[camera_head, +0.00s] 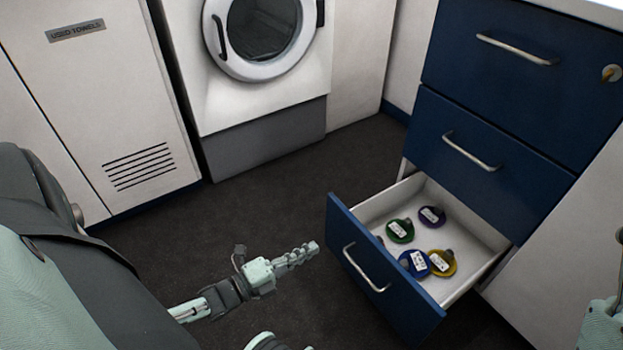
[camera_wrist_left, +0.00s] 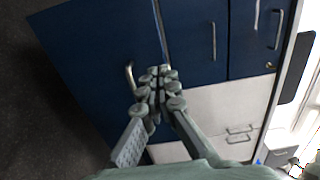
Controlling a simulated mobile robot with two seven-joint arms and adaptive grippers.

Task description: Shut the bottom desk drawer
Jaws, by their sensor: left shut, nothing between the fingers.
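The bottom desk drawer (camera_head: 385,275) is pulled well out of the blue desk unit, with its front panel and metal handle (camera_head: 365,268) facing my left gripper. Its white inside shows. My left gripper (camera_head: 312,248) is shut and empty, just left of the drawer front, with a small gap seeming to separate them in the head view. In the left wrist view the shut fingertips (camera_wrist_left: 160,72) lie in front of the blue drawer front (camera_wrist_left: 90,55), to the right of its handle (camera_wrist_left: 129,75); contact cannot be told. My right gripper is not in view.
Several round labelled items, one green (camera_head: 400,230) and one purple (camera_head: 432,216), lie in the drawer. The middle drawer (camera_head: 490,150) and top drawer (camera_head: 530,60) are shut; a key (camera_head: 610,73) is in the top one. Dark floor (camera_head: 270,190) is clear towards the washing machine (camera_head: 260,90).

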